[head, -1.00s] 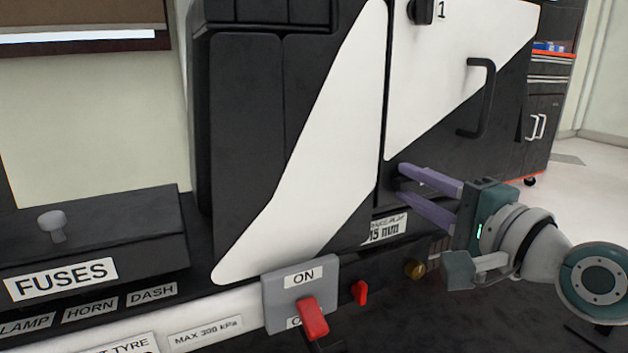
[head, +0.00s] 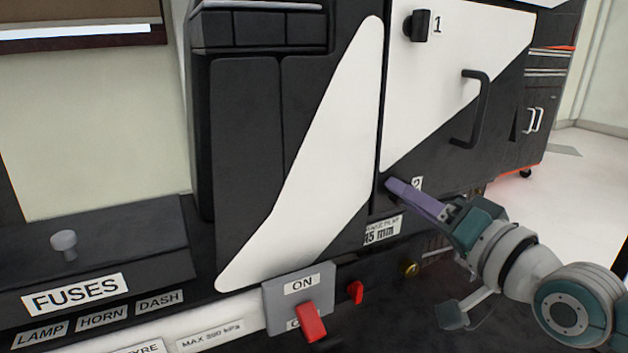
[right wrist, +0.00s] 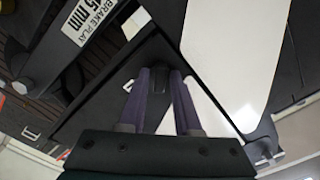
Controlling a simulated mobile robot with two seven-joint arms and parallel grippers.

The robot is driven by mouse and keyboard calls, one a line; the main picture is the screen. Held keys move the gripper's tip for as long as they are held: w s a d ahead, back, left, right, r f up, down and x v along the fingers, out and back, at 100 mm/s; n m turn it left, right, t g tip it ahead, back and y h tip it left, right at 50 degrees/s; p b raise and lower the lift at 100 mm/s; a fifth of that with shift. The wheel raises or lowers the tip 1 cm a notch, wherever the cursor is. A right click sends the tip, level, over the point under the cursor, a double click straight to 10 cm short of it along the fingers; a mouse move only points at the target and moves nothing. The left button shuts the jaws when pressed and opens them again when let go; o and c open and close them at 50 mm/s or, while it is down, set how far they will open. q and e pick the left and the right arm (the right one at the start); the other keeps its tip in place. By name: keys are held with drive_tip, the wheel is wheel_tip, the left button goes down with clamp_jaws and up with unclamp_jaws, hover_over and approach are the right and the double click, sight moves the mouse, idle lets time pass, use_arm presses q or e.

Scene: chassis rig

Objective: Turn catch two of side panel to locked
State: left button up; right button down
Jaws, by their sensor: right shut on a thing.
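The side panel (head: 450,85) is black and white with a black handle and stands upright in the head view. Catch two, at the panel's lower left corner beside the partly covered label "2" (head: 417,183), is hidden behind my fingers in the head view. My right gripper (head: 391,185) reaches it from the lower right, its purple fingers seen nearly edge-on. In the right wrist view the two fingers (right wrist: 161,72) are shut on the dark catch (right wrist: 158,84) between their tips. How far the catch is turned cannot be told. My left gripper is not in view.
Catch one (head: 420,25), a black knob by label "1", is at the panel's top left. Below are a red ON switch (head: 311,322), a small red knob (head: 355,292) and a brass knob (head: 410,269). The fuse box (head: 80,250) is at the left.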

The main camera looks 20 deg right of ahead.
drive_tip(key=shift+n+p, duration=1.65)
drive_tip(key=shift+n, duration=2.95)
drive_tip(key=c, duration=0.8)
unclamp_jaws()
drive_tip(key=shift+c, duration=0.2)
drive_tip(key=shift+s, duration=0.1)
